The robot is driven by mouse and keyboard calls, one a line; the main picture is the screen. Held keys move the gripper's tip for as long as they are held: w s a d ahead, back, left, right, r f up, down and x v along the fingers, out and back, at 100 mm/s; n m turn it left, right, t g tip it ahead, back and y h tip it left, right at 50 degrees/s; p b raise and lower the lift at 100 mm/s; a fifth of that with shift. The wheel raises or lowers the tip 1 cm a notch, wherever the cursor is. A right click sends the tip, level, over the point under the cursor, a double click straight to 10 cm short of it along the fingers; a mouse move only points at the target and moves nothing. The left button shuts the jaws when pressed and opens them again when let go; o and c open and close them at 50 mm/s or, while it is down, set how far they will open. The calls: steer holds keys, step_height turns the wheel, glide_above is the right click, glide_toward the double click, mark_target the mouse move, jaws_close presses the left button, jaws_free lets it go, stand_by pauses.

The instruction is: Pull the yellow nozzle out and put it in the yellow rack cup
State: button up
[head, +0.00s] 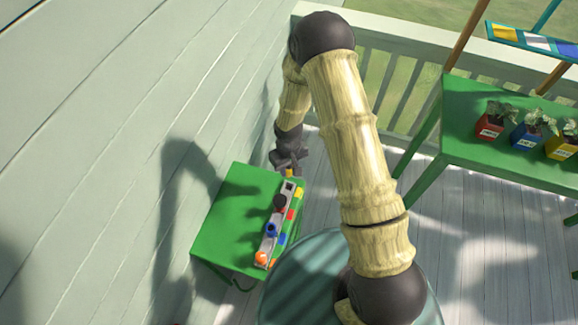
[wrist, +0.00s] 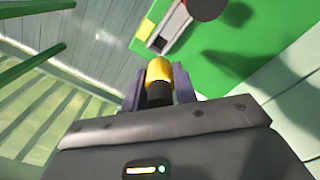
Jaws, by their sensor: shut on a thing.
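My gripper (head: 288,162) is shut on the yellow nozzle (head: 289,173), just beyond the far end of a grey holder strip (head: 266,244). In the wrist view, the yellow nozzle (wrist: 159,70) with its black lower part sits between the two fingers (wrist: 157,92). It looks clear of the strip (wrist: 172,28), whose end socket (wrist: 158,43) shows dark and empty beside a yellow tag (wrist: 145,28). I cannot make out a yellow rack cup for certain; a rack (head: 535,42) at the top right carries yellow, white and blue patches.
The strip lies on a green table (head: 228,222) and also holds a dark nozzle (head: 280,201), a blue nozzle (head: 271,230) and an orange nozzle (head: 261,258). A second green table (head: 470,115) at right bears plants in red, blue and yellow pots (head: 561,149). Open decking lies between.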

mark_target(289, 177)
steer(key=shift+s+a+f+b, duration=0.1)
steer(key=shift+s+f+b, duration=0.05)
steer(key=shift+f+b, duration=0.45)
step_height(289, 177, down, 4)
steer(key=shift+r+b, duration=0.25)
steer(key=shift+b, duration=0.95)
steer(key=shift+f+b, duration=0.4)
steer(key=shift+f, duration=0.15)
steer(key=shift+f+b, duration=1.35)
steer(key=shift+f, duration=0.2)
steer(key=o, duration=1.1)
steer(key=shift+r, duration=0.15)
step_height(289, 177, up, 17)
steer(key=shift+r+b, duration=0.1)
steer(key=shift+b, duration=0.45)
